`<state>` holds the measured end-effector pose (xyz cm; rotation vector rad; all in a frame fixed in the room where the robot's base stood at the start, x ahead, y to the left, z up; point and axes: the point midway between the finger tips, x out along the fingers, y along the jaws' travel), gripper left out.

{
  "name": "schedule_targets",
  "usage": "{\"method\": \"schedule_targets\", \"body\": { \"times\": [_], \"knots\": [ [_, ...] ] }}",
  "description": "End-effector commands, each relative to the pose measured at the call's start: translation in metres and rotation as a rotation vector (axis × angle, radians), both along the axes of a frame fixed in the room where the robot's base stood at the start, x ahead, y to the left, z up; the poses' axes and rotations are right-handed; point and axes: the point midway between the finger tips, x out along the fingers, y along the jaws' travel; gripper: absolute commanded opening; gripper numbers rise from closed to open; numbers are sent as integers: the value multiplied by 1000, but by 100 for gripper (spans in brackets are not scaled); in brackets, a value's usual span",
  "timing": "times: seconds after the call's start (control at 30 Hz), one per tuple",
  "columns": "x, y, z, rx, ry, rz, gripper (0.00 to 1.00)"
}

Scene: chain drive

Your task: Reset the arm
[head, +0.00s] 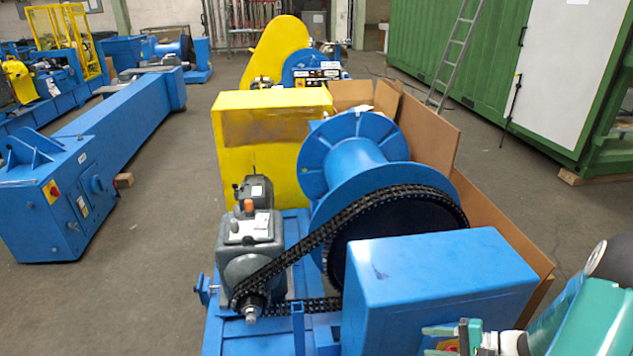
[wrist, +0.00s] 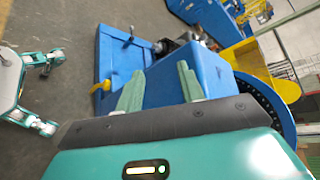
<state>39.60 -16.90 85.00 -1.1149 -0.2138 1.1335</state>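My gripper (head: 430,341) is at the lower right of the head view, by the front face of a blue box-shaped cover (head: 440,285). In the wrist view my gripper (wrist: 159,84) has its two pale green fingers spread apart, with nothing held between them. The same blue cover (wrist: 160,88) shows behind and between the fingers. Whether the fingers touch it I cannot tell. The black chain (head: 330,228) runs from a small sprocket (head: 252,305) on a grey gearbox (head: 248,240) round a large dark wheel beside the blue drum (head: 350,160).
A yellow guard (head: 262,150) and brown cardboard panels (head: 432,130) stand behind the drum. A long blue beam machine (head: 110,140) lies to the left. A ladder (head: 455,55) leans by a green container (head: 425,40).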

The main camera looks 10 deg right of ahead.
Motion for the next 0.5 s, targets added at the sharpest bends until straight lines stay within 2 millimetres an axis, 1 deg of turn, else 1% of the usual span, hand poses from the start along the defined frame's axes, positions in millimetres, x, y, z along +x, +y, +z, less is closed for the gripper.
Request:
{"method": "schedule_targets", "body": {
  "times": [0.03,0.2,0.37,0.5],
  "knots": [
    [1,13,16,-52,5,63,38],
    [-5,51,55,-223,38,245,38],
    [-16,81,89,-401,50,389,38],
    [-29,104,117,-566,40,492,38]
  ]
}}
